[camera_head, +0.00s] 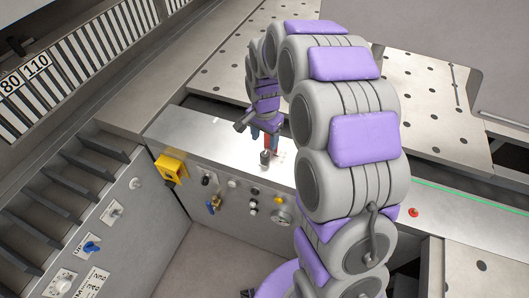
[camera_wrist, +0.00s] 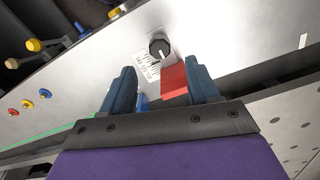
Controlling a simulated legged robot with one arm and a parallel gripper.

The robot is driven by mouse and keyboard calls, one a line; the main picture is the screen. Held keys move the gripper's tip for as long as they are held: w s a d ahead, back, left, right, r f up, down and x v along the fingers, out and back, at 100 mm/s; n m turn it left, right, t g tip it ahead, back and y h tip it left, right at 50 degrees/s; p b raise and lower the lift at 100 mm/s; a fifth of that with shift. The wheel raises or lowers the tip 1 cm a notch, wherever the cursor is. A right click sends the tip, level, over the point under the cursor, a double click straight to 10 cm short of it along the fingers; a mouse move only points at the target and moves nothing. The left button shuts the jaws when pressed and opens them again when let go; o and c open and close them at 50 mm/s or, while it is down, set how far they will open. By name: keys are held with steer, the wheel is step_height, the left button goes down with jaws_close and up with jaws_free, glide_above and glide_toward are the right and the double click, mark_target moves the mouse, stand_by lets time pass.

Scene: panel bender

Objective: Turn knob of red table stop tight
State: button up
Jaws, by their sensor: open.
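The red table stop shows in the wrist view as a red block (camera_wrist: 174,83) on the pale metal table. A black round knob (camera_wrist: 158,48) with a white pointer line sits just beyond it, beside a printed scale (camera_wrist: 147,67). My gripper (camera_wrist: 160,78) is open, its two blue fingers spread. The red block lies between them, close against the right finger; I cannot tell whether they touch. The knob is ahead of the fingertips, not between them. In the head view my gripper (camera_head: 267,130) points down above the table edge, with the dark knob (camera_head: 265,157) just below; my wrist partly hides the red part.
A red button (camera_head: 413,212) sits to the right of my arm. A perforated plate (camera_head: 405,100) lies behind. Slatted machine parts (camera_head: 75,190) stand at left.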

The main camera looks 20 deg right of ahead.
mark_target(265, 154)
step_height(265, 154, down, 7)
steer(key=shift+f+b, duration=0.2)
steer(key=shift+b, duration=0.2)
steer(key=c, duration=1)
